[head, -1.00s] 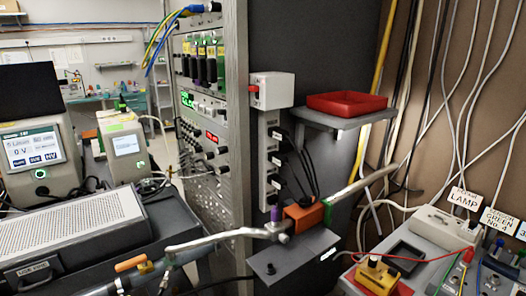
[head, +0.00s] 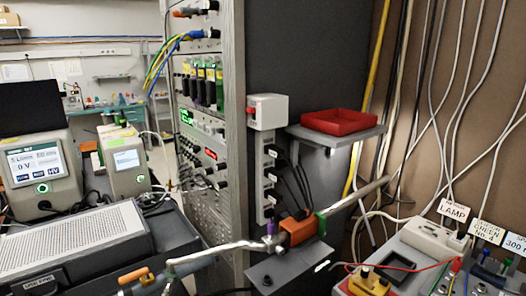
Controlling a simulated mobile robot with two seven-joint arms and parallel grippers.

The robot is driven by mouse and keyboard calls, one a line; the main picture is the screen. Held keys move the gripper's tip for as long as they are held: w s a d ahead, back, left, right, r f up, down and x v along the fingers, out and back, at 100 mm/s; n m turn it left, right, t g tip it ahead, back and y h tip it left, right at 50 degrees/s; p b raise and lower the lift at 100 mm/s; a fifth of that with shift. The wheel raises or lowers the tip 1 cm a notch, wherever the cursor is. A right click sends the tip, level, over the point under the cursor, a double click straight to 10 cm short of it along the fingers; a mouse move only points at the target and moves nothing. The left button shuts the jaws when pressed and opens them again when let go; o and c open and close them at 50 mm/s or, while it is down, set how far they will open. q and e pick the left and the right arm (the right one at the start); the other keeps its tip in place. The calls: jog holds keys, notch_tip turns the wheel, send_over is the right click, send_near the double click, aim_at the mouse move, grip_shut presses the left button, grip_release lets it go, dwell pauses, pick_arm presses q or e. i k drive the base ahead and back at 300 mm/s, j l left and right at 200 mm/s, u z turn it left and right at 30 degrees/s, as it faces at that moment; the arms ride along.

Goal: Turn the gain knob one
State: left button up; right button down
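The instrument rack (head: 204,140) stands left of centre, seen at a steep angle. It carries a row of upright modules (head: 203,88) with yellow and green parts, a green display (head: 187,117) and a red display (head: 211,154). Several small black knobs (head: 221,168) show on the panels below and beside the red display. Their labels are too small to read, so I cannot tell which one is gain knob one. Neither of my grippers shows in the head view.
A metal pipe (head: 220,249) with an orange block (head: 301,228) crosses in front of the rack's lower part. A red tray (head: 339,122) sits on a shelf at the right. A grey instrument (head: 75,240) stands front left; a yellow device (head: 373,279) stands front right.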

aim_at(196, 165)
jog(key=j+z, duration=0.15)
jog(key=j, duration=0.7)
jog(key=k+j+z, duration=0.1)
jog(key=j, duration=0.75)
jog(key=l+z, duration=0.25)
jog(key=z, duration=0.15)
jog(key=l+z, duration=0.35)
jog(key=j, duration=0.1)
